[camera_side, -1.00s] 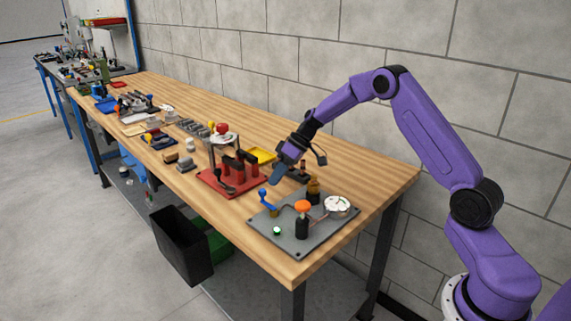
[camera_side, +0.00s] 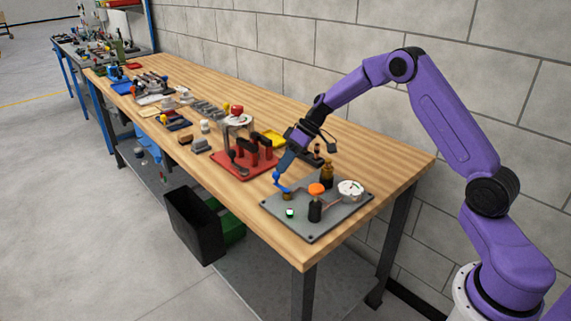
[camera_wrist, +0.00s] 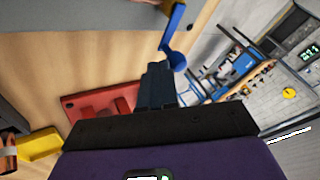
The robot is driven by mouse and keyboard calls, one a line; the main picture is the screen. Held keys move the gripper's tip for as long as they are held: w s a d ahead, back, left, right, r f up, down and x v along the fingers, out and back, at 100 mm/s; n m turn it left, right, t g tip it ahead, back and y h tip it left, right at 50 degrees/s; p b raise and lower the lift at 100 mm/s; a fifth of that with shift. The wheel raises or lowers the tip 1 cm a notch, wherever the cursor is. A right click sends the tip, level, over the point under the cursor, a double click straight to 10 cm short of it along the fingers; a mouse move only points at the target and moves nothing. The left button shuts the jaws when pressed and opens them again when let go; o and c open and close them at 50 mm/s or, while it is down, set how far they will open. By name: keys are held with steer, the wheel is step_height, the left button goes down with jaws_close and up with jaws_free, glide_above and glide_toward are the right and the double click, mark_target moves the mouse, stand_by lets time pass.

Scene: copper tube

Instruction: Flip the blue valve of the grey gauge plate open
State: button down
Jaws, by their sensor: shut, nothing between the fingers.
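The grey gauge plate (camera_side: 330,222) lies on the near end of the wooden bench. Its blue valve (camera_side: 281,186) is at the plate's left corner, with the lever sticking up at a tilt from a small brass body. My gripper (camera_side: 280,170) is shut and empty, pointing down at the top of the blue lever. In the wrist view the shut fingers (camera_wrist: 158,75) are right beside the blue valve's round end (camera_wrist: 178,62). I cannot tell whether they touch. The plate also carries an orange knob (camera_side: 316,189), a white gauge (camera_side: 350,189) and a green light (camera_side: 290,212).
A red fixture (camera_side: 243,163) stands just left of the plate, with a yellow tray (camera_side: 275,138) behind it. A brass fitting (camera_side: 327,172) rises behind the orange knob. Several parts lie along the bench to the far left. The bench's front edge is close to the valve.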

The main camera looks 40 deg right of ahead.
steer(key=shift+w+a+n, duration=0.15)
steer(key=shift+a+n, duration=0.05)
steer(key=shift+n, duration=0.2)
steer(key=a+n+g, duration=0.1)
steer(key=n, duration=0.1)
steer(key=a+n+g, duration=0.1)
steer(key=n+g, duration=0.1)
steer(key=shift+w, duration=0.4)
steer(key=a+n+g, duration=0.1)
steer(key=n, duration=0.1)
steer(key=a+n+g, duration=0.1)
steer(key=n+g, duration=0.1)
steer(key=n, duration=0.1)
steer(key=shift+a+h, duration=0.4)
steer(key=shift+s+a+n, duration=0.2)
steer(key=shift+s+a, duration=0.15)
steer(key=shift+a, duration=0.25)
steer(key=shift+s+a+n, duration=0.2)
steer(key=shift+s+a, duration=0.15)
steer(key=shift+a, duration=0.2)
steer(key=shift+d, duration=0.1)
steer(key=shift+s+d, duration=0.5)
steer(key=shift+d, duration=0.05)
steer(key=shift+r, duration=0.1)
